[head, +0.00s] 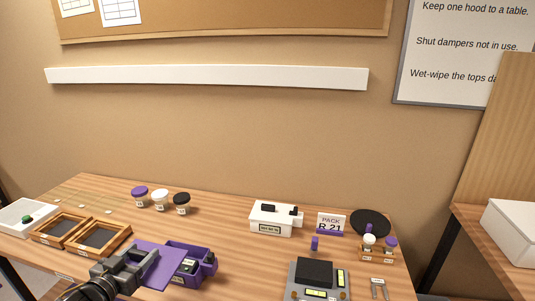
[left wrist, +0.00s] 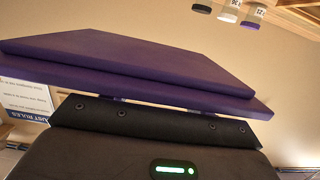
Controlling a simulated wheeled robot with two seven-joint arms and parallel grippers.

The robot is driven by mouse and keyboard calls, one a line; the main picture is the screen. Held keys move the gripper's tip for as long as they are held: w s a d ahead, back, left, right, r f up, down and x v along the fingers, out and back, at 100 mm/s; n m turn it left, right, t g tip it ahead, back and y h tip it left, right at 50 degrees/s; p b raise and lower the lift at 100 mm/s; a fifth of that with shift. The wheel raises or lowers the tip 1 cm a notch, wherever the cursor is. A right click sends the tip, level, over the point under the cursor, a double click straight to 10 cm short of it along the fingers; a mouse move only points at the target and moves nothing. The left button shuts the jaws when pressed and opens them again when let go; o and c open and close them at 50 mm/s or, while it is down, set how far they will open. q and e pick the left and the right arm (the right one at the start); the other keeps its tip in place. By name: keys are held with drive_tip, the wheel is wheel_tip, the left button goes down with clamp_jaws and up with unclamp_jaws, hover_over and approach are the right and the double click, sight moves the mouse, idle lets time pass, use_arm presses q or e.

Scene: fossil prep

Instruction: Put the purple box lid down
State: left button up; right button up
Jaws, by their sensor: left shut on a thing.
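The purple box lid (head: 160,257) is a flat purple panel in the left front of the head view. My left gripper (head: 128,268) is shut on its left side. In the left wrist view the lid (left wrist: 130,62) spans the space above the fingers as a stepped purple slab. The open purple box (head: 206,270) stands on the table just right of the lid, with dark and pale things inside. The lid hides part of the box's left side in the head view; I cannot tell whether they touch. My right gripper is not in view.
Two wooden-framed trays (head: 127,230) lie left of the lid. Several jars (head: 161,202) stand behind it. A white device (head: 270,221) and a grey device with a black top (head: 315,273) stand to the right. Bare table (head: 235,255) shows between the box and the grey device.

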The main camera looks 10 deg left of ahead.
sight(175, 267)
use_arm(q)
drive_tip(key=d+m+h, duration=0.1)
drive_tip(key=d, duration=0.2)
drive_tip(key=d+m+h, duration=0.1)
drive_tip(key=d, duration=0.3)
drive_tip(key=d+h, duration=0.1)
drive_tip(key=d, duration=0.3)
drive_tip(key=shift+s+f+m+g+h, duration=0.15)
drive_tip(key=shift+f+m+g+h, duration=0.15)
drive_tip(key=shift+m+h, duration=0.1)
drive_tip(key=d+m+h, duration=0.1)
drive_tip(key=d+h, duration=0.1)
drive_tip(key=d, duration=0.3)
drive_tip(key=s+d+r+m+g+h, duration=0.1)
drive_tip(key=d+m+h, duration=0.1)
drive_tip(key=d, duration=0.4)
drive_tip(key=shift+s+d+r, duration=0.25)
